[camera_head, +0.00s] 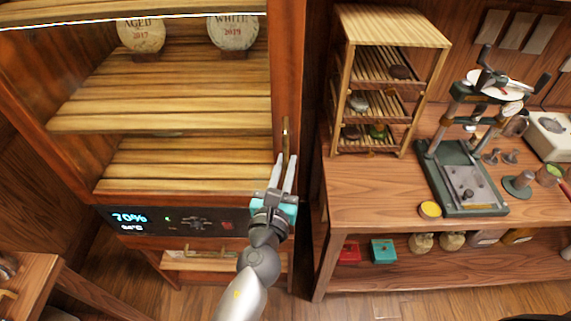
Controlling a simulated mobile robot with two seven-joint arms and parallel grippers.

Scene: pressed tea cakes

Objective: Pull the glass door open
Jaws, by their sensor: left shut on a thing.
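The glass door (279,75) belongs to the wooden cabinet on the left, with slatted shelves showing behind it. Its upright brass handle (286,138) sits on the right part of the door frame. My left gripper (284,162) reaches up from below, its two light fingers at the lower part of the handle, shut on it. The fingers cover the handle's lower end. The door looks shut or nearly so; I cannot tell if there is a gap. My right gripper is not in view.
A wooden workbench (345,205) stands close to the right of the cabinet, carrying a green press (465,185) and a slatted rack (393,27). Two round tea cakes stand on the cabinet's top shelf. A display panel (180,221) runs below the door. Bare floor shows in front.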

